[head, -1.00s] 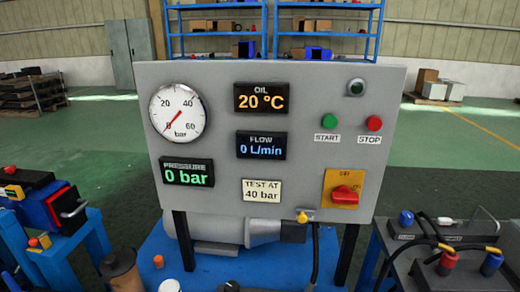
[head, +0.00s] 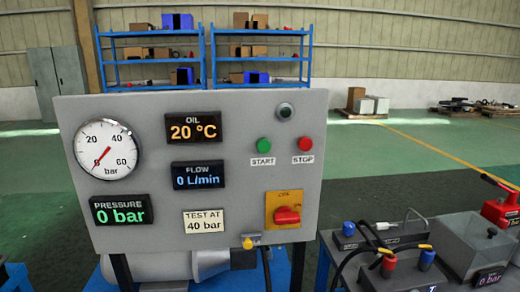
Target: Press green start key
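The green start key (head: 264,145) is a round button on the right half of the grey control panel (head: 150,238), above a label reading START. The round red stop key (head: 305,144) is just right of it, above a label reading STOP. A red switch (head: 287,215) on a yellow plate sits below them, its handle lying about level. Neither of my grippers shows in the head view.
The panel's gauge (head: 106,150) reads about 0; its displays show 20 °C, 0 L/min and 0 bar. A dark round lamp (head: 285,111) tops the panel. Right of it stands equipment with hoses and a clear box (head: 480,243). Green floor lies open behind.

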